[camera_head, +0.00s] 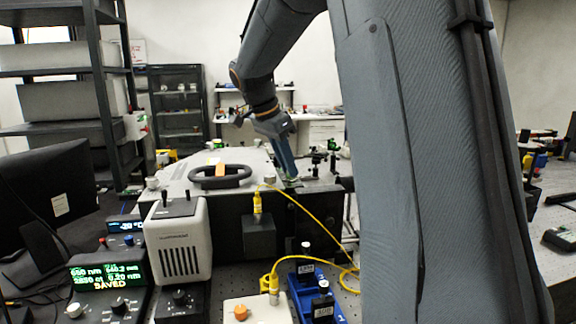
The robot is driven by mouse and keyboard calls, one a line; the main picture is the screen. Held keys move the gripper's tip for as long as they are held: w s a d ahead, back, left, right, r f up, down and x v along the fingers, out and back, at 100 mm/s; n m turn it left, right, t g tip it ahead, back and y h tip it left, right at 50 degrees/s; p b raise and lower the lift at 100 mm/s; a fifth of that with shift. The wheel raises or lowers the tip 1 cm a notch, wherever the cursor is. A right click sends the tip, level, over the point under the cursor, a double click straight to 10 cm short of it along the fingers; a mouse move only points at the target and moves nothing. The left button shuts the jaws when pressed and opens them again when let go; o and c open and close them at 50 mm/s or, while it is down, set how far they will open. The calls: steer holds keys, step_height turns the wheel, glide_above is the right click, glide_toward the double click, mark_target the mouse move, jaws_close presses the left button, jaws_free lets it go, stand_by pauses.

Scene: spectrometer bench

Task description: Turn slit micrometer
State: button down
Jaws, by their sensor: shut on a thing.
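A green readout (107,273) at lower left shows lines of figures in nm, ct and mm, with "SAVED" beneath.
A black ring-shaped handle (221,176) lies on the housing's pale top. A yellow fibre cable (313,218) loops in front. A beige vented box (178,250), a blue rack (316,294) and a dark monitor (45,205) crowd the near side. My arm blocks the right-centre.

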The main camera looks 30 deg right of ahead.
steer(key=c, duration=1.7)
jaws_free()
steer(key=b+v, duration=0.1)
steer(key=v, duration=0.6)
steer(key=shift+a+r, duration=0.2)
steer(key=shift+r, duration=0.2)
